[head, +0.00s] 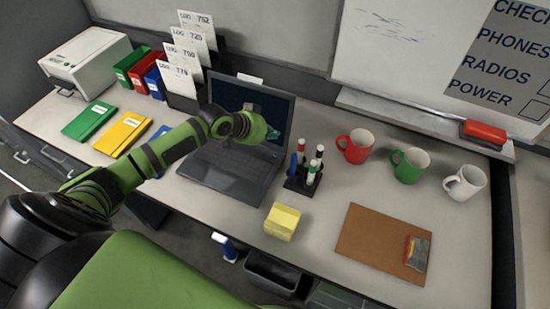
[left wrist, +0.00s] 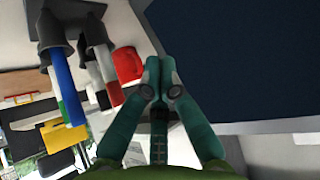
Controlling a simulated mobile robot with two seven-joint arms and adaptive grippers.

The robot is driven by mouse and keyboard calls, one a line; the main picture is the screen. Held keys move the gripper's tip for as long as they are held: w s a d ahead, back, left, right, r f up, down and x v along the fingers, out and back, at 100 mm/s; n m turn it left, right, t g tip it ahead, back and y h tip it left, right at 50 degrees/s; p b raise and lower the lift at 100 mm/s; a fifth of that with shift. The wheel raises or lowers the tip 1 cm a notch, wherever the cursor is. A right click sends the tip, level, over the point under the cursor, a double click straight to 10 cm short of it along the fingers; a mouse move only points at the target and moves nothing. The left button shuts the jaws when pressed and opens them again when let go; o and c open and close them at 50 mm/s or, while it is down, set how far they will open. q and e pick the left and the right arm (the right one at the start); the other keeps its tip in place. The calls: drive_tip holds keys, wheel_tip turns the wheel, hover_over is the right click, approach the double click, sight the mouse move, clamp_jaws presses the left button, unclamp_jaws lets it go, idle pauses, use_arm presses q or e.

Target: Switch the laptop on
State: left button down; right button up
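The laptop (head: 225,172) stands open on the desk in the head view, its keyboard facing me. Its dark blue screen (head: 222,93) is partly covered by my left arm, and it fills the upper right of the left wrist view (left wrist: 245,55). My left gripper (head: 268,131) is in front of the screen's right part, above the keyboard's back edge. In the left wrist view its teal fingers (left wrist: 158,68) meet at the tips with nothing visible between them. Whether they touch the laptop I cannot tell. The power button is not recognisable. My right gripper is not in view.
A marker holder (head: 297,185) with several markers stands close right of the laptop. Yellow sticky notes (head: 282,222), a red mug (head: 355,146), a green mug (head: 409,164), a white mug (head: 464,182) and a brown board (head: 375,240) lie further right. Notebooks and a paper rack are left.

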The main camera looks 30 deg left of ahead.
use_arm(q)
drive_tip(key=b, duration=0.5)
hover_over(275, 157)
drive_tip(key=f, duration=0.3)
drive_tip(key=a+f, duration=0.1)
drive_tip(key=f, duration=0.1)
drive_tip(key=shift+s+f, duration=0.15)
drive_tip(key=shift+f, duration=0.85)
drive_tip(key=shift+f+b, duration=0.3)
drive_tip(key=shift+f, duration=0.15)
drive_tip(key=shift+f, duration=0.3)
idle(0.3)
drive_tip(key=shift+r, duration=0.15)
drive_tip(key=shift+r+p, duration=0.65)
drive_tip(key=shift+p, duration=0.05)
